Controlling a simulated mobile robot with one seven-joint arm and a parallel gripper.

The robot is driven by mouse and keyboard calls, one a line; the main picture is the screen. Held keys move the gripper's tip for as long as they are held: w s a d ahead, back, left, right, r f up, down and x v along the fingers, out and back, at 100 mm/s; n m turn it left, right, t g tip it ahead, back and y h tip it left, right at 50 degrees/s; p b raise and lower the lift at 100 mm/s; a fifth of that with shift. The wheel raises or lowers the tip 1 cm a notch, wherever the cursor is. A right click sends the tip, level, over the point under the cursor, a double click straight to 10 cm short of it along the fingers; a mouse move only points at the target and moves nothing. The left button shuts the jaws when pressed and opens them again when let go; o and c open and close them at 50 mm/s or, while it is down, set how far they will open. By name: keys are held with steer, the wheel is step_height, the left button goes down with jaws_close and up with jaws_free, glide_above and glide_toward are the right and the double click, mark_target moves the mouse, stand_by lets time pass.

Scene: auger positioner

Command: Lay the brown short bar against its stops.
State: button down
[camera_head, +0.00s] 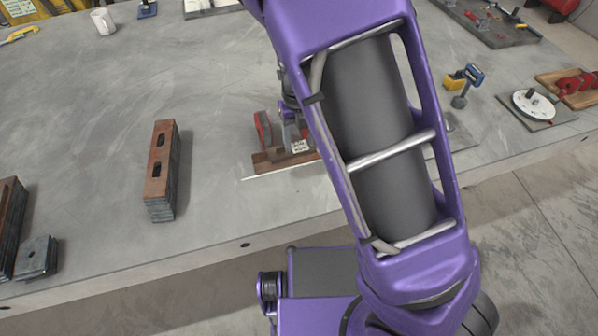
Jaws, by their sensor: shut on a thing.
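My gripper (297,140) is low over the middle of the table, partly hidden behind my own purple arm. It is shut on a brown bar (272,159), which shows just below the fingers. The bar lies at or just above a flat plate with a pale front edge (262,176). My arm hides the bar's right end, and I cannot tell whether it touches any stops. A red upright part (262,127) stands just left of the gripper.
A stack of slotted brown-topped bars (160,165) stands left of the gripper. Another stack (8,225) and small grey plates (37,257) are at the far left. A blue-yellow tool (465,80) and a white dial (534,104) are at right. Bare table lies between the stacks.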

mark_target(299, 175)
step_height(299, 175, down, 10)
steer(key=shift+r+b, duration=0.1)
steer(key=shift+b, duration=1.05)
steer(key=shift+c, duration=1.2)
jaws_free()
step_height(299, 175, up, 12)
steer(key=p, duration=0.3)
